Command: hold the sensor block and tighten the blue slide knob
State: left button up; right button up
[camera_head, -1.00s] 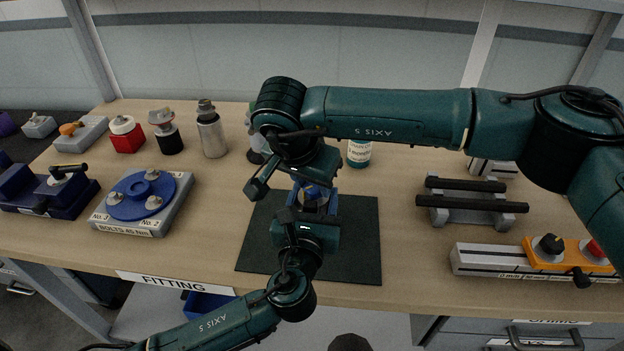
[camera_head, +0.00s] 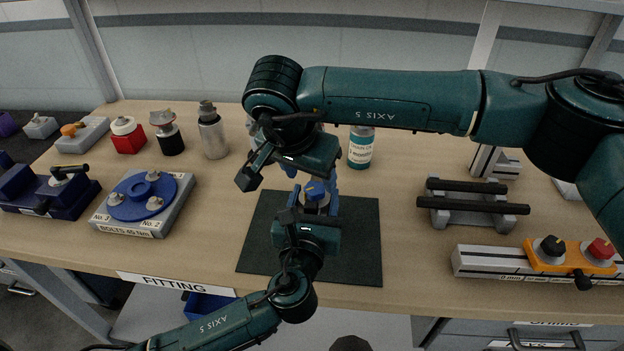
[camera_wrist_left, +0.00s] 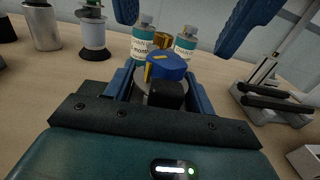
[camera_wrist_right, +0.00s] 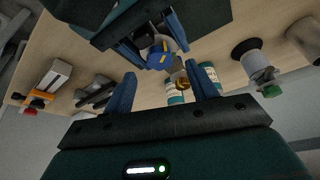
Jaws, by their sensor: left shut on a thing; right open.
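The sensor block (camera_head: 316,207) is a small grey piece with a blue slide knob (camera_head: 315,189) on top. My left gripper (camera_head: 316,203) is shut on the block above the dark mat. In the left wrist view its blue fingers flank the block, and the knob (camera_wrist_left: 166,67) shows a yellow mark. A brass-coloured part (camera_wrist_left: 162,40) is behind the knob. My right gripper (camera_head: 308,174) is open above and behind the knob, its blue fingers apart. In the right wrist view the knob (camera_wrist_right: 160,56) lies beyond the open fingertips, apart from them.
The dark mat (camera_head: 265,250) is otherwise clear. A teal-labelled bottle (camera_head: 360,149) stands behind it. A bolt plate (camera_head: 165,215) is at left. A grey cradle with black bars (camera_head: 470,212) and an orange slide on a rail (camera_head: 490,262) are at right.

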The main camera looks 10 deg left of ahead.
jog(key=v, duration=0.8)
jog(key=shift+s+r, duration=0.15)
jog(key=shift+r, duration=0.2)
pick_arm(q)
jog(key=o, duration=1.7)
